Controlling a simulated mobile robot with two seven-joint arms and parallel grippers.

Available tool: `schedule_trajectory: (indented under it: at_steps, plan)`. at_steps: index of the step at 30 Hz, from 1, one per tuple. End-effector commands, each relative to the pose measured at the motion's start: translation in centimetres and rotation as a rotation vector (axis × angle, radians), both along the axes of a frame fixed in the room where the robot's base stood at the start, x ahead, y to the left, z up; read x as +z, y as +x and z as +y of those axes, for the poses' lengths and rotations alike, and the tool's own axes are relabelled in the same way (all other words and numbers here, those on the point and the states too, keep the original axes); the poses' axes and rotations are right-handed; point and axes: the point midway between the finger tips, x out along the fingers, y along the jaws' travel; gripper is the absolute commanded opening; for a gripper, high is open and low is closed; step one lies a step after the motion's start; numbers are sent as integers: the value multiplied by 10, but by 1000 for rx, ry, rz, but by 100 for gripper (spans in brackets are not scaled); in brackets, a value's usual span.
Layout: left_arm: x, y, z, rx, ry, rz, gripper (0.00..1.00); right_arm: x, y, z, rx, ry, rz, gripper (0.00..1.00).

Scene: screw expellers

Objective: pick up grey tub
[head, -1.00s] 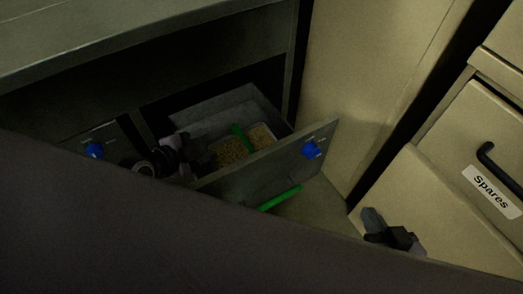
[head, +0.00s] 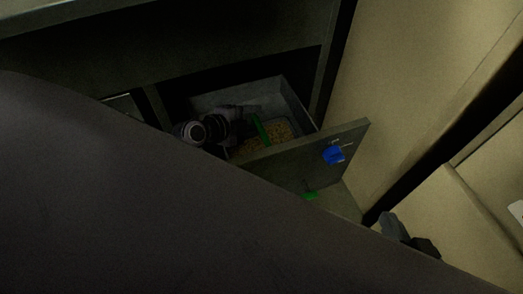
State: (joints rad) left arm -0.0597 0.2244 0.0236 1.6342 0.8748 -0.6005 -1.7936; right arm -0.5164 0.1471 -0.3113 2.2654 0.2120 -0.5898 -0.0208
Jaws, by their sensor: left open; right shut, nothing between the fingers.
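A tub of tan grain-like bits (head: 284,119) sits inside the open drawer (head: 312,147). Its grey rim is dim, and its left part is hidden behind my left gripper. A green bar (head: 260,130) stands across the tub; I cannot tell whether it is the tub's handle. My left gripper (head: 252,113) is open inside the drawer, above the left side of the tub. Its fingertips are dark and hard to make out, and I cannot tell whether they touch the tub. My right gripper (head: 412,240) is shut and empty at the lower right, outside the drawer.
The drawer front has a blue knob (head: 333,155). A green piece (head: 310,196) shows below it. A beige panel (head: 410,80) stands close on the right, with a beige cabinet (head: 468,215) beyond. A large dark shape covers the lower left.

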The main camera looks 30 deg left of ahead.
Motion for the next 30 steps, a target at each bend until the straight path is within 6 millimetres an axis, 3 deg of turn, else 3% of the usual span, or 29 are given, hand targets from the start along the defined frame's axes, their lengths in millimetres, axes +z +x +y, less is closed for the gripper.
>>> schedule_trajectory:
  at_steps: [11, 16, 30]
  plan:
    - [-4, 9, -4, 0, 1, 0, 56, -1, 0, 3, 5, 17, 3, 0]
    - [-4, 9, -4, 0, 1, 0, 1, -1, 0, 3, 5, 17, 3, 0]
    - [-4, 9, -3, -1, 5, 0, 0, 0, 1, 3, 5, 15, 1, 0]
